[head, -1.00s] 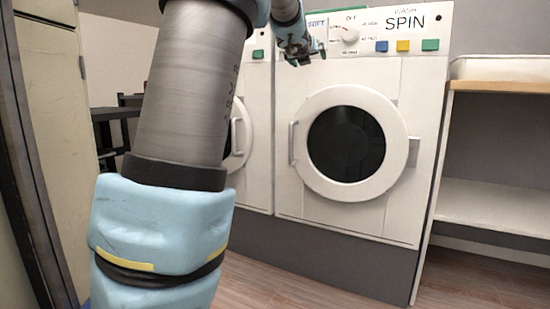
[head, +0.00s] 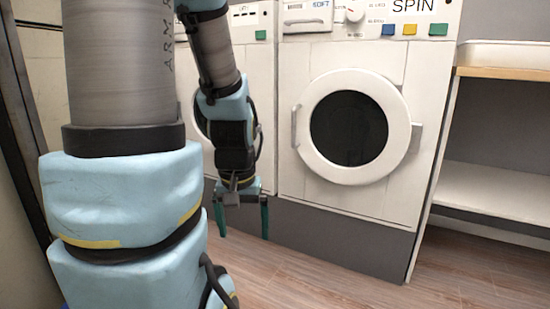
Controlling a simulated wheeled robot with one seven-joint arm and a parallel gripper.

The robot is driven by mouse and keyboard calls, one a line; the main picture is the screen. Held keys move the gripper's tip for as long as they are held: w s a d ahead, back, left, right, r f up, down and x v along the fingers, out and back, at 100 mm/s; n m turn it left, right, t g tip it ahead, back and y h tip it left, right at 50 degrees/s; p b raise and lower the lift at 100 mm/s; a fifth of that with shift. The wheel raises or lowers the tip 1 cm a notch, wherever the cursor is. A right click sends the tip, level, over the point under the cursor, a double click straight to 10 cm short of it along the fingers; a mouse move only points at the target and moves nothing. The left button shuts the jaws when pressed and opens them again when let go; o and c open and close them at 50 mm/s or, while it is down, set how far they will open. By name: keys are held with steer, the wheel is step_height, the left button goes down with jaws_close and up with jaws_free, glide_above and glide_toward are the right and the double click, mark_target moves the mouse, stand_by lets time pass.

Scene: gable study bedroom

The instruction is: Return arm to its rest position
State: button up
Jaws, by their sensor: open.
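My gripper (head: 242,222) hangs from my bent arm in the head view, left of centre. Its two green fingers point down and stand apart, with nothing between them. It is in front of the dark grey base under the washing machines, left of and below the round door. My thick grey and blue arm link (head: 125,200) fills the left of the view and hides part of the left machine.
The right washing machine (head: 300,180) has a shut round door (head: 412,160). Another machine (head: 262,80) stands left of it. A shelf unit with a wooden top (head: 505,73) stands at the right. The wooden floor (head: 330,285) in front looks clear.

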step_height(320, 180, up, 37)
steer(key=p, duration=3.5)
steer(key=shift+w, duration=0.2)
steer(key=shift+c, duration=0.2)
